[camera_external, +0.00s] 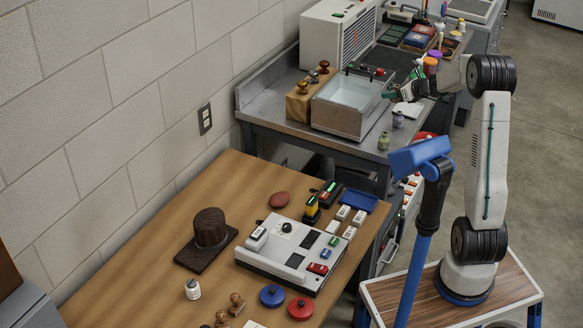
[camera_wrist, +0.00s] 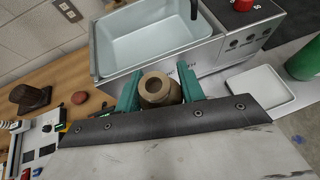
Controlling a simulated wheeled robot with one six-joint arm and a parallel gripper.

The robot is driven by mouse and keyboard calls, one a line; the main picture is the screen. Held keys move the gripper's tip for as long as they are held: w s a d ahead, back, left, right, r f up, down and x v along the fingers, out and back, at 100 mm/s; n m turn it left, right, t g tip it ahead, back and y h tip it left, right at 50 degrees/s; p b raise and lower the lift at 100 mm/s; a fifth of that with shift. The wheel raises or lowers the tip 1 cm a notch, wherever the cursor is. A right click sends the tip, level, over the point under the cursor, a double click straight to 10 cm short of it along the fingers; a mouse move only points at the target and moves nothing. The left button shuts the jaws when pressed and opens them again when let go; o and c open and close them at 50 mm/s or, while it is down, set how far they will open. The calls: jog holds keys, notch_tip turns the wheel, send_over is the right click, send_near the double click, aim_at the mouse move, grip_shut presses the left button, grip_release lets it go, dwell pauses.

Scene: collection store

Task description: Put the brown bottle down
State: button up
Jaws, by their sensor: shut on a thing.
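The brown bottle (camera_wrist: 158,90) is seen from above in the wrist view, its round tan mouth facing the camera. My gripper (camera_wrist: 160,92) has its two green fingers on either side of the bottle and is shut on it. In the external view my gripper (camera_external: 397,92) is above the right side of the grey metal bench (camera_external: 365,147), beside the sink unit. The bottle cannot be clearly made out there. Its base is hidden in the wrist view, so I cannot tell whether it touches the bench.
The sink unit (camera_external: 340,117) stands left of my gripper; its basin (camera_wrist: 150,42) fills the upper wrist view. A white tray (camera_wrist: 262,88) and green cylinder (camera_wrist: 304,60) are at right.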

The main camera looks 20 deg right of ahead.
notch_tip(320, 180, up, 6)
jog(key=shift+f, duration=0.1)
jog(key=w+a, duration=0.1)
jog(key=a, duration=0.3)
jog(key=w+a+n+g+y, duration=0.1)
jog(key=w+a, duration=0.1)
jog(key=a, duration=0.3)
jog(key=w+a+n+y, duration=0.1)
jog(key=a, duration=0.4)
jog(key=shift+w+r+g, duration=0.2)
jog(key=shift+w+g, duration=0.05)
jog(key=shift+g, duration=0.05)
jog(key=w+a+n+g+y, duration=0.1)
jog(key=a+n+g+y, duration=0.15)
jog(key=a, duration=1.05)
jog(key=n+g, duration=0.5)
send_over(224, 202)
jog(key=shift+n+y, duration=0.25)
jog(key=shift+y, duration=0.2)
notch_tip(224, 202, down, 35)
jog(key=shift+s+f, duration=0.1)
jog(key=shift+f, duration=0.15)
